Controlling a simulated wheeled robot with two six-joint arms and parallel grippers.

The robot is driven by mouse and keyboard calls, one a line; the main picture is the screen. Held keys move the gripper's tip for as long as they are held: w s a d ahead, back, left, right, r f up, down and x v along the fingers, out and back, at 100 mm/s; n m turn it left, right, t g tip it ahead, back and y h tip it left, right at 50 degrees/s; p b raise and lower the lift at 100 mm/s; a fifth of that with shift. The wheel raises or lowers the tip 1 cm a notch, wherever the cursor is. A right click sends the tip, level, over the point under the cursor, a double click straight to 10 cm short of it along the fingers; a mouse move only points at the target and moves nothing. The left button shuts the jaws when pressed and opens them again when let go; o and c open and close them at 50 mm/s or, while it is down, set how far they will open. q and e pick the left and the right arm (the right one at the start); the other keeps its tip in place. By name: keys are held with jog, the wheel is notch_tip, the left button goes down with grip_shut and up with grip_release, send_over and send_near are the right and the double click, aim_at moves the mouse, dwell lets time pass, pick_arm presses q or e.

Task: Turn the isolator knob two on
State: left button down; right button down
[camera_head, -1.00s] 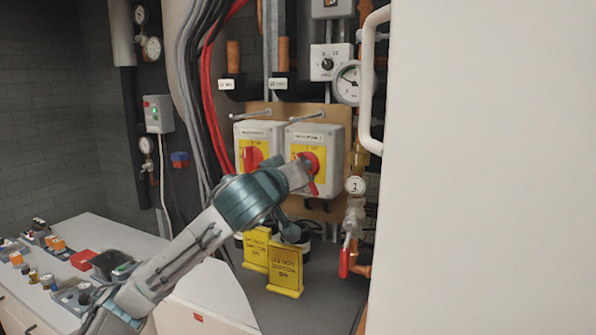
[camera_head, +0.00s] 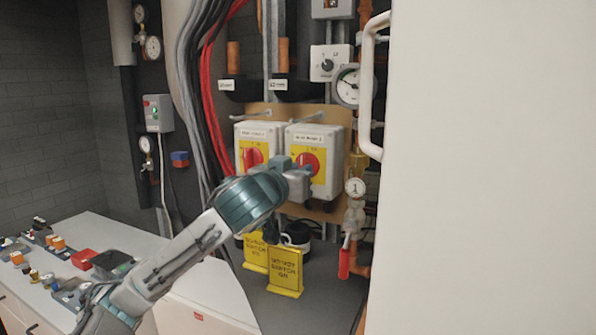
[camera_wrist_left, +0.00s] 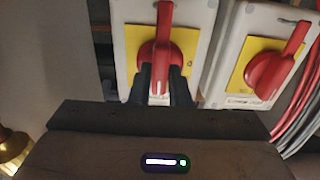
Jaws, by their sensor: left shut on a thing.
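Isolator knob two is a red rotary handle (camera_head: 309,160) on a yellow plate, on the right one of two pale boxes (camera_head: 330,150). In the left wrist view this knob (camera_wrist_left: 162,45) is in the middle, its handle upright in the picture. My left gripper (camera_wrist_left: 162,82) is shut on the handle, one dark finger on each side. In the head view the left gripper (camera_head: 302,170) hides part of the knob. The other isolator knob (camera_head: 252,157) is on the left box; in the wrist view its handle (camera_wrist_left: 277,62) is tilted. My right gripper is not in view.
Yellow warning tags (camera_head: 285,270) stand below the boxes. Red and grey cables (camera_head: 210,90) run left of them. Pipes with a red valve handle (camera_head: 344,263) are to the right, beside a large white panel (camera_head: 490,170). A bench (camera_head: 120,240) with small parts is at left.

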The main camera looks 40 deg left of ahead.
pick_arm(q)
jog(key=c, duration=1.4)
grip_release()
jog(key=shift+o, duration=0.2)
jog(key=shift+s, duration=0.1)
jog(key=b+v, duration=0.9)
jog(key=v, duration=0.1)
jog(key=shift+s+b, duration=0.25)
jog(key=shift+b, duration=0.05)
jog(key=shift+d, duration=0.1)
